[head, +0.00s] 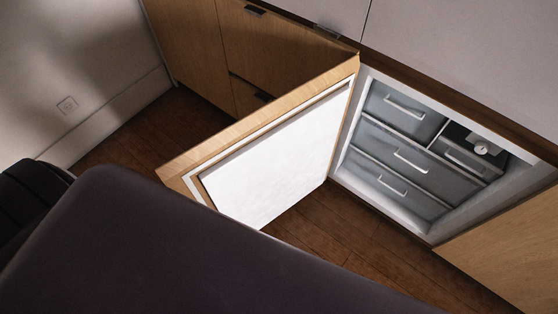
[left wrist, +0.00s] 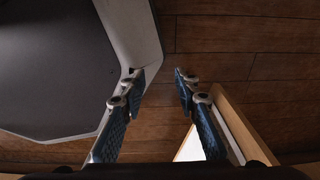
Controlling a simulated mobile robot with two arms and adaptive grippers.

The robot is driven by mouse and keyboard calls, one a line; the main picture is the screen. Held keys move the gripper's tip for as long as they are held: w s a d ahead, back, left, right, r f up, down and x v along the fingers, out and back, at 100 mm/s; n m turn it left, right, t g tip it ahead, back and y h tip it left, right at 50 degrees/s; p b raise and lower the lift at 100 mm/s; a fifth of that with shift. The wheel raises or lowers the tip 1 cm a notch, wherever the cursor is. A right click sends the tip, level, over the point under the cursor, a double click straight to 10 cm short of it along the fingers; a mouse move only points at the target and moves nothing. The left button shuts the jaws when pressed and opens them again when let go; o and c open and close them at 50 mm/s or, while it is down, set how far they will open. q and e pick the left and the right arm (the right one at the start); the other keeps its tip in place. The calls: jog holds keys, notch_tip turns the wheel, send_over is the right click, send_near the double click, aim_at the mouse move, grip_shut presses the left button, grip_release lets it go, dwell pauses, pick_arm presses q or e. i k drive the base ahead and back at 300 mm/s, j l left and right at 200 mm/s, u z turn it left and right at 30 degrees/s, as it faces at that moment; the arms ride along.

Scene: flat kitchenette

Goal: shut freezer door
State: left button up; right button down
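The freezer door (head: 275,150) stands wide open in the head view, with its wood edge on top and its white inner face toward the freezer. The open freezer compartment (head: 405,150) is at the right, with grey drawers inside. In the left wrist view, my left gripper (left wrist: 158,78) is open, its two blue-padded fingers apart with nothing held between them. A wood and white edge, which looks like the freezer door (left wrist: 240,125), lies beside and behind the right-hand finger; I cannot tell whether they touch. My right gripper is in neither view.
Wood cabinet fronts (head: 190,45) stand behind the door, and a grey countertop (head: 460,50) runs above the freezer. A pale wall (head: 70,60) is at the left. Bare wood floor (head: 330,235) shows between the door and the freezer. A dark rounded surface fills the bottom of the head view.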

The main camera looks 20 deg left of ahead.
aim_at(250, 172)
jog(key=j+z, duration=0.2)
jog(key=j, duration=0.2)
jog(key=k+j+z, duration=0.15)
jog(key=j, duration=0.25)
jog(key=j+z, duration=0.2)
jog(key=j, duration=0.25)
jog(key=k+j+z, duration=0.15)
jog(key=j, duration=0.2)
jog(key=k+j+z, duration=0.2)
jog(key=j, duration=0.2)
jog(key=j+z, duration=0.15)
jog(key=j, duration=0.25)
